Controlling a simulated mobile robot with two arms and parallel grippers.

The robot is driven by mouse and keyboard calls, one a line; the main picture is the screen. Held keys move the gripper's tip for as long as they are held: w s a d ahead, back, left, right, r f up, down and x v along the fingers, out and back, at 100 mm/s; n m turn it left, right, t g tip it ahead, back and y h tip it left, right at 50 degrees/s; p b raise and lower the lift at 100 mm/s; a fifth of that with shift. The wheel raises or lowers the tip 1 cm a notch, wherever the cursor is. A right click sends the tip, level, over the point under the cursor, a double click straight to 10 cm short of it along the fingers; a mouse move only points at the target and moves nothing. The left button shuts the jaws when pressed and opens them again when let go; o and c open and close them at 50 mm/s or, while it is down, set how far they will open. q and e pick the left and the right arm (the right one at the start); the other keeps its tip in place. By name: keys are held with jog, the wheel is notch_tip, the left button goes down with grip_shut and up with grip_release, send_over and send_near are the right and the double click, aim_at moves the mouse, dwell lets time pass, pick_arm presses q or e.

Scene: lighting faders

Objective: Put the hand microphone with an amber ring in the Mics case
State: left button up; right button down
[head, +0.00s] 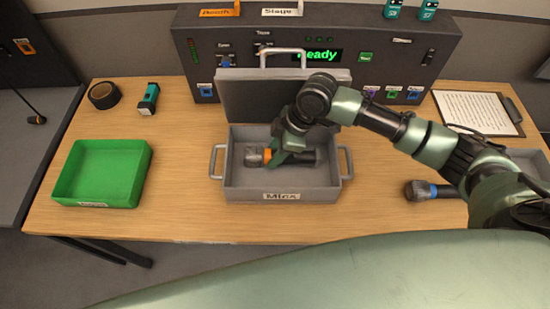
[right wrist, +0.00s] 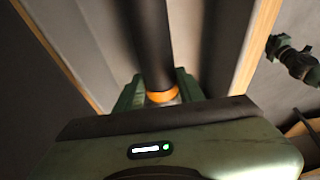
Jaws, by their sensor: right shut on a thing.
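The hand microphone with an amber ring (head: 304,158) lies level inside the open grey Mics case (head: 245,188), its grey head toward the left. My right gripper (head: 279,159) reaches down into the case and is shut on it close to the amber ring. I cannot tell whether the microphone touches the case floor. In the right wrist view the dark handle and amber ring of the microphone (right wrist: 160,97) show between the fingers of my right gripper (right wrist: 159,92). The case lid stands open at the back. My left gripper is not in view.
A microphone with a blue ring (head: 430,190) lies on the table to the right, partly behind my arm. A green tray (head: 100,176) is at the left, with a tape roll (head: 104,95) behind it. A clipboard (head: 478,113) and a control console (head: 190,35) stand farther back.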

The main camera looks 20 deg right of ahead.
jog(key=shift+f, duration=2.1)
jog(key=shift+f, duration=0.1)
jog(key=c, duration=0.9)
grip_release()
jog(key=b+v, duration=0.1)
jog(key=v, duration=1.1)
